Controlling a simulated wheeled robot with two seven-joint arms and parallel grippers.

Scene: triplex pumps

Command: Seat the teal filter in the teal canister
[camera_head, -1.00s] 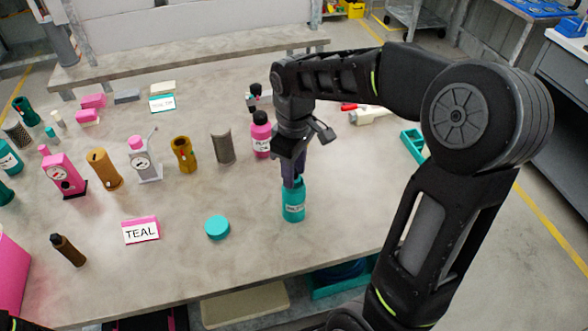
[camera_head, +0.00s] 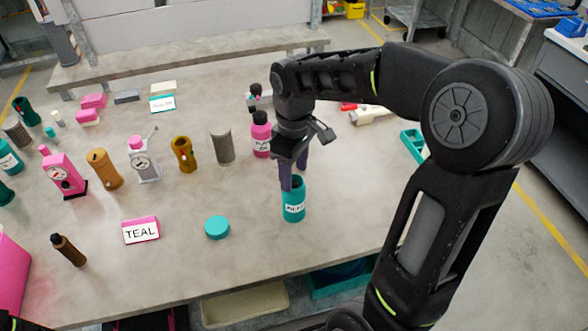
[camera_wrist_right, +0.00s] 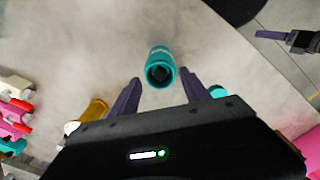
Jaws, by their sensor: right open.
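I cannot tell whether that shape is the teal filter; no separate teal filter is clear. My right gripper (camera_head: 294,176) is just above the canister's mouth, pointing down. In the wrist view its fingers (camera_wrist_right: 166,92) are spread wide and empty on either side of the canister. A dark gripper with a purple finger (camera_wrist_right: 272,35), apparently my left, shows at the upper right there; its opening is unclear.
A teal cap (camera_head: 217,227) lies left of the canister, with a TEAL sign (camera_head: 141,231) further left. A pink bottle (camera_head: 261,137) and a grey mesh cylinder (camera_head: 222,147) stand behind. Several pump parts fill the table's left side.

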